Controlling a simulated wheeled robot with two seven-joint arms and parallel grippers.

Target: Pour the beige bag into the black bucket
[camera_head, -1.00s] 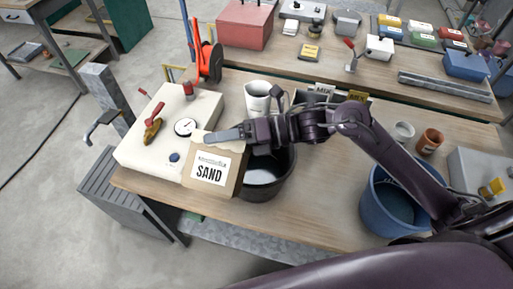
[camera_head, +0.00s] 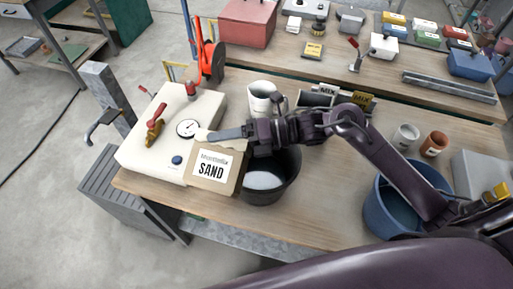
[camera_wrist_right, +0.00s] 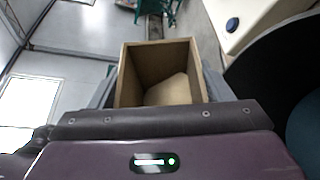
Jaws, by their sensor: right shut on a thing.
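The beige bag (camera_head: 213,170), labelled SAND, is held upright by my right gripper (camera_head: 228,137) just left of the black bucket. In the right wrist view the bag (camera_wrist_right: 160,58) is open at the top, with pale material inside, and sits between the fingers. My right wrist partly covers the bucket's back rim. The bucket's dark rim also shows at the right of the right wrist view (camera_wrist_right: 262,82). My left gripper is not seen.
A cream machine (camera_head: 150,150) with a gauge stands left of the bag. A white container (camera_head: 261,95) is behind the bucket. A blue bucket (camera_head: 379,215) stands to the right, near white and orange cups. Bare table lies between the two buckets.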

